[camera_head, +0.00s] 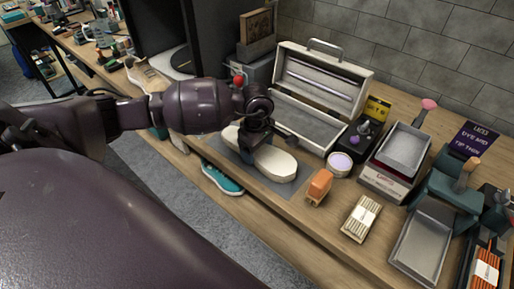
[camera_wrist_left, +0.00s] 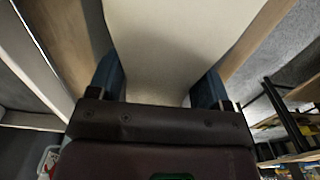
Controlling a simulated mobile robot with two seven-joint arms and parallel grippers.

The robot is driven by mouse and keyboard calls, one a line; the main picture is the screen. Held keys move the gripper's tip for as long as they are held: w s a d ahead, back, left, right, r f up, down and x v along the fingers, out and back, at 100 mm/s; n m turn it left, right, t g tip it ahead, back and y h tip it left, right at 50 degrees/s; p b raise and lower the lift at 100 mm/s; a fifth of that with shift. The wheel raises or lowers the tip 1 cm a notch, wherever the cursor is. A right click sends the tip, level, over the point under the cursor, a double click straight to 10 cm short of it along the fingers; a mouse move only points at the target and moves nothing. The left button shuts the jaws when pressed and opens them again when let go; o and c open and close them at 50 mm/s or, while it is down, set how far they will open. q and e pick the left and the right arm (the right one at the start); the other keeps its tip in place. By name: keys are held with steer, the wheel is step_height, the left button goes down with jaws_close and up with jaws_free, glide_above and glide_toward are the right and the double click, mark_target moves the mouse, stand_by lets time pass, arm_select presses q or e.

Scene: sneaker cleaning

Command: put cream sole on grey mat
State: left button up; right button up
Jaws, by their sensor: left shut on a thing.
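The cream sole (camera_head: 275,164) is a long, pale, rounded piece at the middle of the head view. It lies on or just above the grey mat (camera_head: 289,189); I cannot tell if it touches. My left gripper (camera_head: 252,142) is over the sole's middle, shut on it, and hides part of it. In the left wrist view the sole (camera_wrist_left: 175,35) fills the space between the two dark blue fingers of my left gripper (camera_wrist_left: 160,82). My right gripper is not in view.
An open silver toolbox (camera_head: 310,120) stands just behind the mat. An orange-topped brush (camera_head: 319,186) and a round purple-topped tin (camera_head: 339,164) are to the right. A teal shoe (camera_head: 222,178) is below the bench's front edge. Trays (camera_head: 425,245) crowd the right side.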

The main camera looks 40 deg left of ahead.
arm_select(q)
steer(key=o, duration=1)
step_height(320, 180, up, 12)
steer(key=shift+r+p, duration=0.15)
steer(key=shift+p, duration=0.3)
steer(key=shift+d, duration=0.1)
